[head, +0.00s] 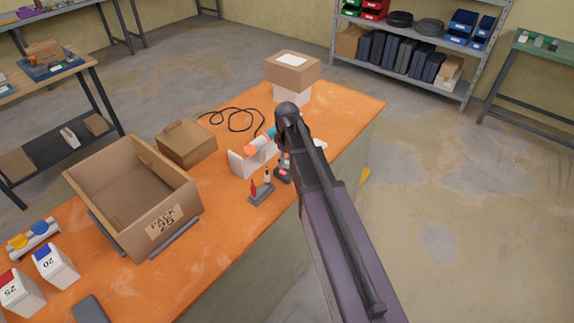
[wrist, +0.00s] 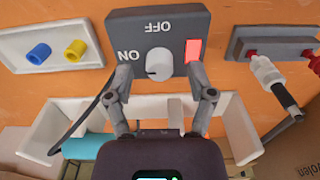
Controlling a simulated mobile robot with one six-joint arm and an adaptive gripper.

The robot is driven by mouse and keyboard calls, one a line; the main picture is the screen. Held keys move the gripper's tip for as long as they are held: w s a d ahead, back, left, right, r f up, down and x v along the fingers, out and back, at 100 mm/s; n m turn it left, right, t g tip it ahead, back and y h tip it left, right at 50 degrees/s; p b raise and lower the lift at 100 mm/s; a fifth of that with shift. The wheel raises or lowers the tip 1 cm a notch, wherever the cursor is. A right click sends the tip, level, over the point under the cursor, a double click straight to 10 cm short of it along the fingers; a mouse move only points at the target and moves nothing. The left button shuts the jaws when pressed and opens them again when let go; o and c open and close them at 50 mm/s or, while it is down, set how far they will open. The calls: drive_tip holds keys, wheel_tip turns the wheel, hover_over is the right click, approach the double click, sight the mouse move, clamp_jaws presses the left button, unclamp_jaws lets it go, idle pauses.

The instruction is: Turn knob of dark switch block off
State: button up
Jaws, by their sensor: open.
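The dark switch block (wrist: 120,30) is near the top middle of the wrist view, with upside-down OFF and ON lettering. Its round pale grey knob (wrist: 159,63) is at the block's lower edge, with a small light mark at its lower left, on the ON side. A bright red rectangle (wrist: 193,50) is beside the knob. My gripper (wrist: 160,77) is open, with one finger on each side of the knob and gaps between. In the head view the block (head: 286,178) is partly hidden by my arm.
A grey socket strip with red sockets (wrist: 252,46) and a plug (wrist: 265,70) is to the right in the wrist view. A white plate with blue and yellow knobs (wrist: 50,50) is left. A white open holder (wrist: 238,125) is below. A large carton (head: 95,200) stands on the orange table.

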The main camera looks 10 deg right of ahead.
drive_tip(key=shift+f, duration=0.3)
clamp_jaws()
